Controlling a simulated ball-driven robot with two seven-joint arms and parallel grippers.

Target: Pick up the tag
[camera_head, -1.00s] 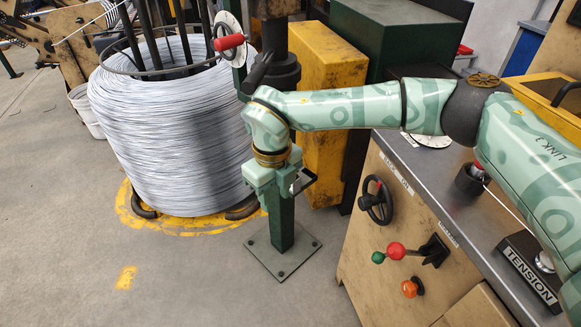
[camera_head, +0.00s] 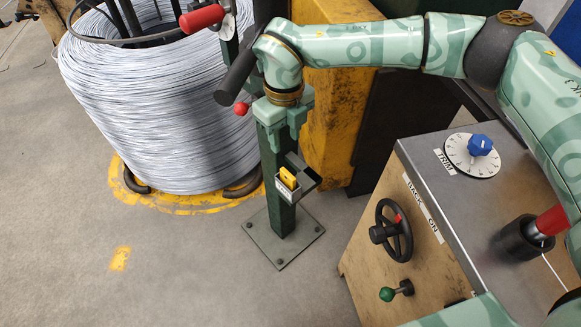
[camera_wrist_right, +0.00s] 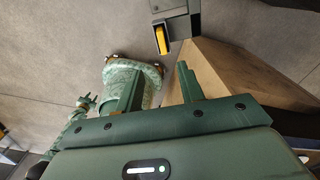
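The tag looks to be the small yellow piece (camera_head: 288,177) in a small grey holder (camera_head: 287,191) on the side of a green post (camera_head: 272,160). In the right wrist view the yellow tag (camera_wrist_right: 162,40) sits in its holder at the top, beyond the fingertips. My right gripper (camera_head: 284,137) hangs above the holder, in front of the post, and apart from the tag. Its two fingers (camera_wrist_right: 158,85) are spread with nothing between them. A small green arm-like part (camera_wrist_right: 85,104) at left in the wrist view may be my left gripper; its fingers are too small to read.
A large wire coil (camera_head: 155,110) stands left of the post. A red-handled crank (camera_head: 202,18) and a red-knobbed lever (camera_head: 241,108) are near my right wrist. A cabinet (camera_head: 345,265) with a handwheel (camera_head: 392,230) stands at right.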

